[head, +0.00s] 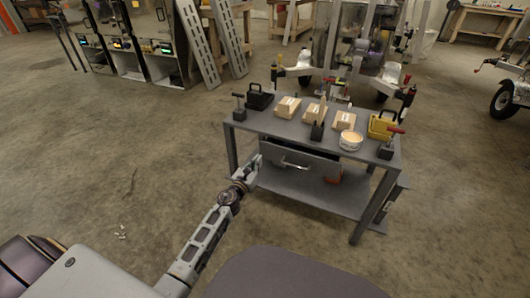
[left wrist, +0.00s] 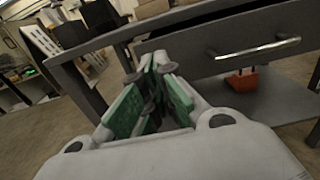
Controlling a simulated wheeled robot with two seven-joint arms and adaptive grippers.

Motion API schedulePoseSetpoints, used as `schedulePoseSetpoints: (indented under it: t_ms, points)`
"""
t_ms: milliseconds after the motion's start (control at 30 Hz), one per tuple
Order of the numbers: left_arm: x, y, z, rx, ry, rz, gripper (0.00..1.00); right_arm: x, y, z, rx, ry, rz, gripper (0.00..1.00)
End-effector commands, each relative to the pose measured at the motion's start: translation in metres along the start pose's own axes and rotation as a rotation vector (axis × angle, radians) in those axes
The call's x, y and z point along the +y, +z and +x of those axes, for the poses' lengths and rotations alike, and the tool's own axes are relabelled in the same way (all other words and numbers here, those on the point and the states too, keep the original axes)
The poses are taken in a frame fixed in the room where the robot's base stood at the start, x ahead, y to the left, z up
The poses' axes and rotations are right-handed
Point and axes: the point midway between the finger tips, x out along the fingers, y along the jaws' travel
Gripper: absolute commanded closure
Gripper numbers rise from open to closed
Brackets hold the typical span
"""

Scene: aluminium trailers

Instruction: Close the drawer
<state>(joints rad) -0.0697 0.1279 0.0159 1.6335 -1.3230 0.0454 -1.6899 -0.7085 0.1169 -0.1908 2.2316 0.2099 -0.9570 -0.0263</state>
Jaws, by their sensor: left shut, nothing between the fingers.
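The drawer (head: 318,170) hangs under the grey table (head: 262,124) and has a grey front with a silver bar handle (head: 294,166). In the left wrist view, the drawer front (left wrist: 190,54) and handle (left wrist: 254,48) are at the upper right. A dark gap shows above the front, so the drawer stands partly open. My left gripper (head: 252,168) is shut and empty, left of the handle by the table's front left side. Its green-padded fingers (left wrist: 152,72) point toward the table in the wrist view. I cannot tell whether they touch the drawer. My right gripper is not in view.
The tabletop carries wooden blocks, a round tub (head: 350,141), a black case (head: 260,97), a yellow case (head: 382,124) and clamps. An orange object (left wrist: 242,80) sits on the lower shelf (head: 330,195). A trailer stands behind the table. The floor at left is mostly clear.

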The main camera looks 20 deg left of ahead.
Motion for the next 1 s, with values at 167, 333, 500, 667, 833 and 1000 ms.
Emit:
schedulePoseSetpoints:
  t_ms: [167, 333, 500, 667, 833, 1000]
  points:
    - [0.000, 0.001, 0.015, -0.001, 0.000, 0.001, 1.00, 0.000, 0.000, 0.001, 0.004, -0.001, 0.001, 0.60]
    - [0.000, 0.001, 0.029, -0.001, 0.001, 0.000, 1.00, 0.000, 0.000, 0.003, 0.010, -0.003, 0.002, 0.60]
    - [0.000, 0.001, 0.042, -0.001, 0.001, 0.000, 1.00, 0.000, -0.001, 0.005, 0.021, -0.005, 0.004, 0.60]
    - [0.000, 0.000, 0.054, -0.001, 0.001, 0.000, 1.00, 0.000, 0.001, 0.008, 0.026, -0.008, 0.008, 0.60]
    - [0.000, 0.000, 0.067, 0.000, 0.001, 0.000, 1.00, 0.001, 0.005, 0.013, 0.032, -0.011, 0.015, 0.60]
    - [0.000, 0.000, 0.075, 0.000, 0.001, 0.000, 1.00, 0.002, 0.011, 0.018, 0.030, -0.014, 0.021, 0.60]
